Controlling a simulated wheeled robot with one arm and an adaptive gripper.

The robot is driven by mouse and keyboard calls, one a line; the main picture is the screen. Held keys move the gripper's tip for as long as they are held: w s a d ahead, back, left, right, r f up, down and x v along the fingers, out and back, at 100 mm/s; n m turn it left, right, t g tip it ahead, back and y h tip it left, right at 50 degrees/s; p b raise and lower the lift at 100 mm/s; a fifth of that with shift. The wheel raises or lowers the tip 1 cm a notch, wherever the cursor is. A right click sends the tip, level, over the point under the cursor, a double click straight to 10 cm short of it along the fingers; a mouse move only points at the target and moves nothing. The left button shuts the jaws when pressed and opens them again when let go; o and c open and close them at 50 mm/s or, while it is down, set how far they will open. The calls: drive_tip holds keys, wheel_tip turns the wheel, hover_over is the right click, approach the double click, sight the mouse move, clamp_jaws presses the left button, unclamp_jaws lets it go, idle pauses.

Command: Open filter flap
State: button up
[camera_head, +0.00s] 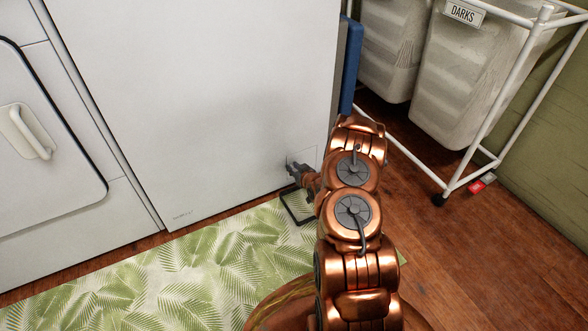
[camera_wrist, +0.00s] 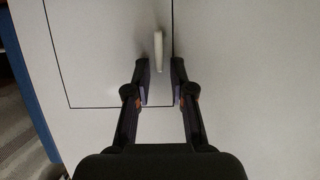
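The filter flap (camera_wrist: 105,55) is a dark-outlined panel low on a white appliance front, and it looks flush and shut. Its small pale handle (camera_wrist: 158,50) stands out near the panel's edge line. My gripper (camera_wrist: 160,66) is open, with one finger on each side of the handle's line. The handle's near end shows around the fingertips, and I cannot tell whether either finger touches it. In the head view my gripper (camera_head: 293,168) is close to the appliance's lower right corner. The faint flap outline (camera_head: 308,156) is partly hidden there by my arm.
The white appliance (camera_head: 200,90) stands beside another white machine with a door (camera_head: 45,160). A leaf-patterned mat (camera_head: 190,265) lies in front. A white wheeled laundry rack (camera_head: 490,140) stands at right, with a blue upright thing (camera_head: 351,65) between. Wood floor is clear at lower right.

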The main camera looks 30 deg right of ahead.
clamp_jaws()
drive_tip(key=shift+s+r+p, duration=0.1)
drive_tip(key=shift+s+p, duration=0.05)
drive_tip(key=shift+p, duration=0.25)
